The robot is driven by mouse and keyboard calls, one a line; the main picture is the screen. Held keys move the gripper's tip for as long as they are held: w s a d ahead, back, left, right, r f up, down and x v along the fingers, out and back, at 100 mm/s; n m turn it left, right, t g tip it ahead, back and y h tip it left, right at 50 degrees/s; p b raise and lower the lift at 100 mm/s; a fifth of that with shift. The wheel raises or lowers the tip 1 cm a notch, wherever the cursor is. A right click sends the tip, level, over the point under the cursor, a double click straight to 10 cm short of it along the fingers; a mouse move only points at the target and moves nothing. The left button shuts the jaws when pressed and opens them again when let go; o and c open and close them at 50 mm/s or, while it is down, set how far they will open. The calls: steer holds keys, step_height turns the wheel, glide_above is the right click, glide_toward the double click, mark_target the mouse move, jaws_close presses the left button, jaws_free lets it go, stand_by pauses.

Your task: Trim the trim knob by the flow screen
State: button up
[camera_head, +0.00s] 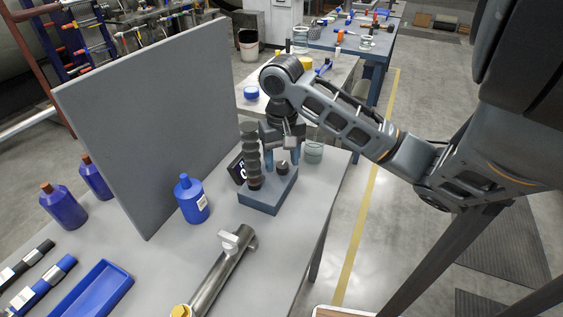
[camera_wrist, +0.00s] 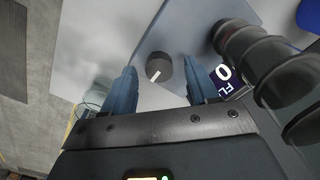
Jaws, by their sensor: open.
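The trim knob (camera_head: 282,168) is a small dark round knob on a blue base block (camera_head: 262,200) on the grey table. In the wrist view the knob (camera_wrist: 158,66) shows a short white pointer line on its face. The flow screen (camera_head: 238,170) is a small dark panel beside the block; in the wrist view the screen (camera_wrist: 225,78) is partly hidden and shows a "0" and "FL". My gripper (camera_head: 281,161) is open above the block, its two blue fingers on either side of the knob in the wrist view (camera_wrist: 161,72). Gaps show between knob and fingers; height clearance is unclear.
A dark ribbed column (camera_head: 250,152) stands on the block close to my gripper. A grey upright panel (camera_head: 150,115) and a blue bottle (camera_head: 191,199) are to the left. A steel pipe with a white handle (camera_head: 222,275) lies in front. A greenish glass jar (camera_head: 313,152) is behind right.

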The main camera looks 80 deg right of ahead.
steer(key=shift+f, duration=0.35)
steer(key=shift+c, duration=0.3)
steer(key=c, duration=1)
